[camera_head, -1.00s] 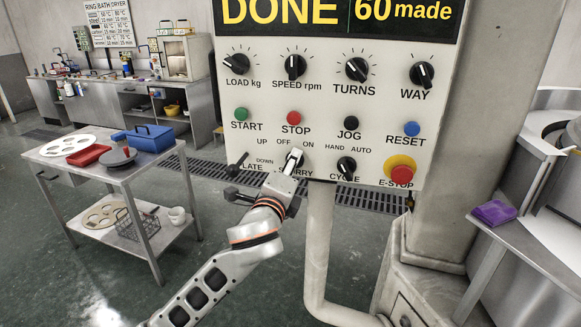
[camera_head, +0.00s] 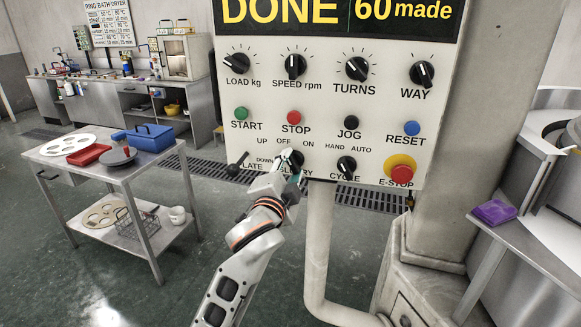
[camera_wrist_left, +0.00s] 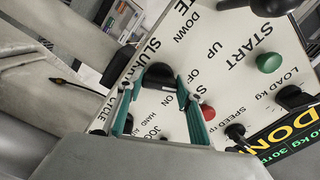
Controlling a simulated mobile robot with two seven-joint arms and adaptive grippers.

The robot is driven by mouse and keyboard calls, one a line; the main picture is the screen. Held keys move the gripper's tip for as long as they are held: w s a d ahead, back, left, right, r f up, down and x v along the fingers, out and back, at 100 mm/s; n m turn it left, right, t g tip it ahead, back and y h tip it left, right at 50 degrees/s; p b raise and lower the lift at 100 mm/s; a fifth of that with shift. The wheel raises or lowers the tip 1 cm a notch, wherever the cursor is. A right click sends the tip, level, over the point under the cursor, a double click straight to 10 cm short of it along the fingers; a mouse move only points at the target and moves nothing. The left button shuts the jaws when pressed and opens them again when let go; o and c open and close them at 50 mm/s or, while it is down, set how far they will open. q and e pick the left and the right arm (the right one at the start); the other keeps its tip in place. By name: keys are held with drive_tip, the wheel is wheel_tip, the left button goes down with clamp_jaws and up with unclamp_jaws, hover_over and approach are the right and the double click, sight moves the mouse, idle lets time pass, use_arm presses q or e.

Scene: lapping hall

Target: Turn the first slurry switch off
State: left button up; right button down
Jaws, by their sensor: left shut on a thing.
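The slurry switch (camera_head: 296,159) is a black rotary knob in the lower row of the white control panel (camera_head: 325,112), under the OFF and ON labels. My left gripper (camera_head: 288,167) reaches up to it from below and is shut on it. In the left wrist view the black knob (camera_wrist_left: 158,74) sits between the two teal-padded fingers of the gripper (camera_wrist_left: 157,95), with SLURRY, OFF and ON printed around it. The fingers partly hide the knob and its label in the head view, and I cannot tell for sure where its pointer stands. My right gripper is not in view.
The black plate lever (camera_head: 236,166) is close on the left and the cycle knob (camera_head: 346,166) on the right. The red E-stop (camera_head: 401,174) is farther right. A steel cart (camera_head: 85,181) stands at the left. A purple cloth (camera_head: 494,212) lies on the right-hand bench.

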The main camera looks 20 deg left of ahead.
use_arm(q)
drive_tip(key=shift+n, duration=0.5)
drive_tip(key=o, duration=1.1)
drive_tip(key=shift+s, duration=0.1)
drive_tip(key=s, duration=0.8)
drive_tip(key=s+d, duration=0.1)
drive_tip(key=s, duration=0.3)
drive_tip(key=shift+w+a, duration=0.1)
